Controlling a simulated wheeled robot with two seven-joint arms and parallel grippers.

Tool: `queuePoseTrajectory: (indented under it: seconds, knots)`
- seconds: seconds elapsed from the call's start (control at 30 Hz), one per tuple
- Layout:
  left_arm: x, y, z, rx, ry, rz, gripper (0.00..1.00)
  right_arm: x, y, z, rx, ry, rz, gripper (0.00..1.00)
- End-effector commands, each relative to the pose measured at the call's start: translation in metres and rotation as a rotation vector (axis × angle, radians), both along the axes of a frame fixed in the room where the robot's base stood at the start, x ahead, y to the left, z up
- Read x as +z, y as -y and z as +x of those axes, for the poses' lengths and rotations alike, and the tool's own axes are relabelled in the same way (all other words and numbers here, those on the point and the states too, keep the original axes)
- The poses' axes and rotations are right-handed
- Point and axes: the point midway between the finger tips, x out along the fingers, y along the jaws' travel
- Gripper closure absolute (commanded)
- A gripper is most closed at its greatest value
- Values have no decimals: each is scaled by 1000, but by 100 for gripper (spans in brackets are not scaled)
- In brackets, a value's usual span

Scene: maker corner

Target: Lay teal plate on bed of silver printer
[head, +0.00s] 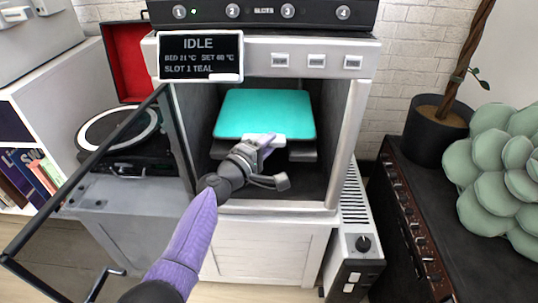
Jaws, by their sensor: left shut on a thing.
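The silver printer (345,140) stands in the middle of the head view with its glass-framed door (85,150) swung open to the left. The teal plate (265,113) is inside the printer's opening, level over the dark bed (302,154). I cannot tell whether it touches the bed. My left gripper (264,143) reaches in from the front and is shut on the plate's pale front tab (280,141). The gripper hides part of the tab and bed. My right gripper is not in view.
The display (200,57) reads IDLE and SLOT 1 TEAL. A turntable (120,135) sits left behind the open door. At right are a dark amplifier-like unit (405,215), a potted trunk (437,125) and a large succulent (495,175). The printer's right wall stands close to the plate.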

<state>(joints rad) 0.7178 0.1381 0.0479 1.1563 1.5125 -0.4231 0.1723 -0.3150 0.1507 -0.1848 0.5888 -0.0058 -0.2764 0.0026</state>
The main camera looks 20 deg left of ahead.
Motion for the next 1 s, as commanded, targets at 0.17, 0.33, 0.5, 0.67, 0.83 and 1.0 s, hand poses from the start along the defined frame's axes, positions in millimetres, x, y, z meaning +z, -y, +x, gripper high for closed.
queuePoseTrajectory:
  seconds: [0.17, 0.33, 0.5, 0.67, 0.83, 1.0]
  knots:
    - [-39, 0, 0, 1, -4, -1, 100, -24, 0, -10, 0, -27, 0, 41]
    - [-34, 0, 0, 1, 3, -1, 100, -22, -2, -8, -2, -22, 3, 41]
    - [-38, 0, 0, 0, 2, -1, 100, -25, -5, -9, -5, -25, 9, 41]
    - [-38, 0, 0, 0, 2, -2, 43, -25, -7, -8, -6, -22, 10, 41]
    - [-38, 0, 0, 0, 2, -2, 36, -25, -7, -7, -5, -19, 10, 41]
    - [-32, 0, 0, 0, 4, -1, 36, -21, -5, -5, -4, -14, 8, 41]
